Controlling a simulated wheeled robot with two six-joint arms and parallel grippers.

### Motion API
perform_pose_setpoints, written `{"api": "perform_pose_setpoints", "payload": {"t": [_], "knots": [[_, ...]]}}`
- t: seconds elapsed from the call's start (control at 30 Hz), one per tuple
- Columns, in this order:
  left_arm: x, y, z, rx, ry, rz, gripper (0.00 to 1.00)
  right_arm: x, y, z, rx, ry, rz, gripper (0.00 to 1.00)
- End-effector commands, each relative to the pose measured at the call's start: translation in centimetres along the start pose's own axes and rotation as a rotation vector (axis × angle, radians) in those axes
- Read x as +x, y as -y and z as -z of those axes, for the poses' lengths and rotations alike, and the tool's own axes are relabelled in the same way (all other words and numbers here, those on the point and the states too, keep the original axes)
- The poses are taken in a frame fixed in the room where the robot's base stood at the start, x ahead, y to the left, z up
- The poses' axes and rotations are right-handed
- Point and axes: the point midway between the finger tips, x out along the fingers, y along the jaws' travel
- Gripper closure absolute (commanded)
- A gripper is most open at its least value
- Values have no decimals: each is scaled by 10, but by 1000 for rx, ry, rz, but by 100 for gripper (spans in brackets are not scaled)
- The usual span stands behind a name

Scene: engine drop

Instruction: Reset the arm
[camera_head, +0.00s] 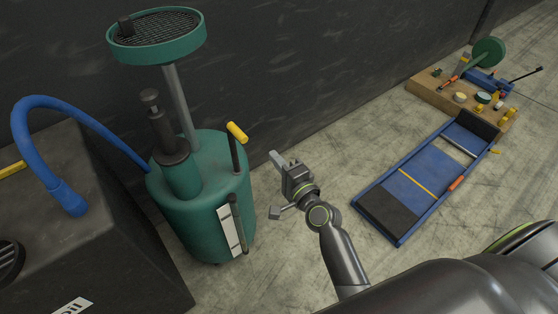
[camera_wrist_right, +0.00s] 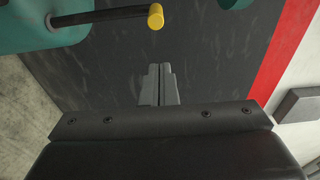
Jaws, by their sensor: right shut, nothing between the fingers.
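My right gripper (camera_head: 276,158) is in the middle of the head view, in the air to the right of the green oil drainer (camera_head: 200,205). Its fingers also show in the right wrist view (camera_wrist_right: 158,72), together and empty. A yellow-ended handle (camera_head: 237,132) on the drainer is just left of the gripper and apart from it. The handle's yellow tip shows in the right wrist view (camera_wrist_right: 156,17). My right arm comes in from the lower right and is bent. My left gripper is not in view.
A dark cabinet (camera_head: 75,220) with a blue hose (camera_head: 60,195) stands at the left. A blue creeper (camera_head: 408,185) lies on the floor at the right. A wooden board (camera_head: 432,92) with tools is at the back right. Bare floor lies between drainer and creeper.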

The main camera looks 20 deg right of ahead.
Motion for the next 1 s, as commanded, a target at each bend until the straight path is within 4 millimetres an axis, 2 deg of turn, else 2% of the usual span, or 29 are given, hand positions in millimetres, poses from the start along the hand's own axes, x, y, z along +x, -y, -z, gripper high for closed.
{"api": "perform_pose_setpoints", "payload": {"t": [0.27,0.37,0.47,0.53,0.6,0.67,0.7,0.77,0.8,0.87,0.9,0.97,1.0], "knots": [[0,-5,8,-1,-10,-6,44,1,-3,0,-4,-1,-6,100],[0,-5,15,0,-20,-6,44,-1,-24,2,-43,-4,-56,100],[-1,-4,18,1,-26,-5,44,-10,-74,6,-136,-3,-171,100],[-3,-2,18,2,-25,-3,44,-24,-122,9,-228,9,-283,100],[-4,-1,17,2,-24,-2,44,-44,-173,13,-332,33,-403,100],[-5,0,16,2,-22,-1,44,-66,-214,16,-420,64,-503,100],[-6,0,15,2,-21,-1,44,-83,-240,18,-477,89,-569,100],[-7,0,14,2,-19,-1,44,-111,-276,21,-561,134,-663,100],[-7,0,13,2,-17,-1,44,-132,-300,23,-615,169,-726,100],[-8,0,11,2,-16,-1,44,-165,-332,25,-695,228,-815,100],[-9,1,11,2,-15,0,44,-188,-352,27,-745,272,-872,100],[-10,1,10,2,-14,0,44,-226,-379,29,-818,346,-955,100],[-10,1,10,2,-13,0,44,-252,-395,30,-865,399,-1008,100]]}}
